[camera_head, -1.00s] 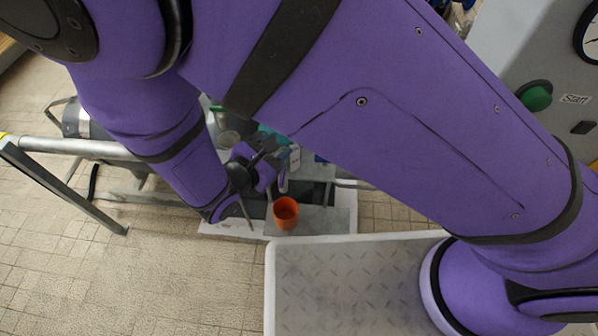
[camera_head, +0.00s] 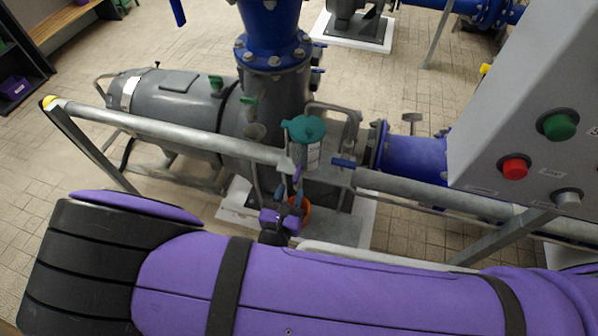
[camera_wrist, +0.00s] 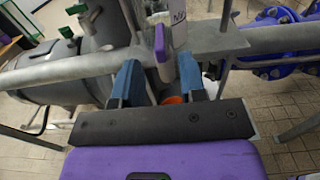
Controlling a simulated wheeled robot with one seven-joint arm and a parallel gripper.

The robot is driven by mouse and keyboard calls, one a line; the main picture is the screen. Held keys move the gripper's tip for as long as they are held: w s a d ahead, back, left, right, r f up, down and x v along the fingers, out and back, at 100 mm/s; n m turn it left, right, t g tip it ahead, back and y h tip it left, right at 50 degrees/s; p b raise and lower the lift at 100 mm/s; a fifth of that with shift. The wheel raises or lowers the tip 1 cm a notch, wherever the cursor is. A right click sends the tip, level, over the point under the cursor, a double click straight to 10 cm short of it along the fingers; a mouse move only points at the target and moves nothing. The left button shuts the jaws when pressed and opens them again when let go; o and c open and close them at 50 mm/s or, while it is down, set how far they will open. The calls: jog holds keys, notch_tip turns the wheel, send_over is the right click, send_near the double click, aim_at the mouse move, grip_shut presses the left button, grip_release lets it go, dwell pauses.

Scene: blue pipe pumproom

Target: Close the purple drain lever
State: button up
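The purple drain lever (camera_wrist: 160,42) stands upright in the wrist view, in front of the upper gap between my gripper's fingers. In the head view it is a small purple piece (camera_head: 297,174) below the teal-lidded canister (camera_head: 304,131). My gripper (camera_wrist: 158,78) is open, its two blue fingers apart on either side of the lever's line, with nothing clearly held. In the head view my gripper (camera_head: 297,194) is just below the lever, partly hidden by its own body. I cannot tell whether a finger touches the lever.
A grey rail (camera_head: 190,136) crosses between me and the pump pipes. An orange cup (camera_head: 304,211) sits below, close to my gripper; it peeks out in the wrist view (camera_wrist: 172,99). Green-handled valves (camera_head: 250,102) are at left, a grey control box (camera_head: 530,100) at right.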

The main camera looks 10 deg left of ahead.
aim_at(301, 164)
jog(key=w, duration=0.7)
jog(key=shift+d, duration=0.25)
jog(key=shift+c, duration=0.2)
jog(key=shift+s, duration=0.1)
grip_shut()
